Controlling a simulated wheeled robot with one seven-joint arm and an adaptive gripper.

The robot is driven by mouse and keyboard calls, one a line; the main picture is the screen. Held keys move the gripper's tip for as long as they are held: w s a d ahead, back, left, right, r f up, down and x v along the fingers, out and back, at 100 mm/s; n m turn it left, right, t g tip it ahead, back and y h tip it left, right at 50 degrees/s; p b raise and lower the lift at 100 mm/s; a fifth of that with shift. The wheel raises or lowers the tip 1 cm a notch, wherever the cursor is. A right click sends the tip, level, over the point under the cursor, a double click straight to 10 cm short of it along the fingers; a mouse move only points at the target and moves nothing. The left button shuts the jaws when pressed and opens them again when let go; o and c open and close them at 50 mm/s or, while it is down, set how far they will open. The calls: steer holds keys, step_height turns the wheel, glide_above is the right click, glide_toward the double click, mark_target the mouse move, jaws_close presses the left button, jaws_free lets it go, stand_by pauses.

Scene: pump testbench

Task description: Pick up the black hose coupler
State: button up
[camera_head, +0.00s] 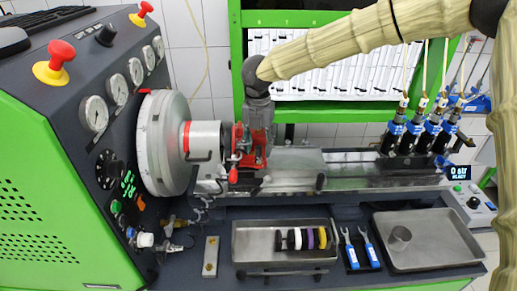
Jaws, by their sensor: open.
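Several ring-shaped pieces stand on edge in a row in a shallow metal tray (252,254). A black piece (278,240) is at the row's left end; it looks like the black hose coupler, but it is too small to be sure. Purple (310,238) and yellow (322,237) pieces stand at the right end. My arm comes in from the upper right. My gripper (252,160) hangs down in front of the bench's chuck area, above and behind the tray and apart from the pieces. It is open; its fingertips are hard to tell from the red and grey parts there.
A pump test machine with a round chuck (163,143) and gauges stands at the left. Blue-handled tools (371,255) lie right of the tray. Another metal tray (440,245) holds a small grey cup (399,238). Blue injectors (415,130) stand behind it.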

steer(key=shift+f, duration=0.5)
steer(key=shift+s+f, duration=0.1)
steer(key=shift+f, duration=0.3)
jaws_close()
steer(key=shift+r, duration=0.1)
steer(key=shift+r+b, duration=0.55)
steer(key=shift+r, duration=0.3)
steer(key=shift+s+r+b, duration=0.2)
steer(key=shift+r+b, duration=0.35)
steer(key=shift+r, duration=0.2)
steer(key=s+r+b, duration=0.1)
steer(key=s+b, duration=0.4)
steer(key=s, duration=1)
steer(key=shift+s+a+r, duration=0.2)
steer(key=shift+s+r, duration=0.05)
steer(key=shift+r, duration=0.1)
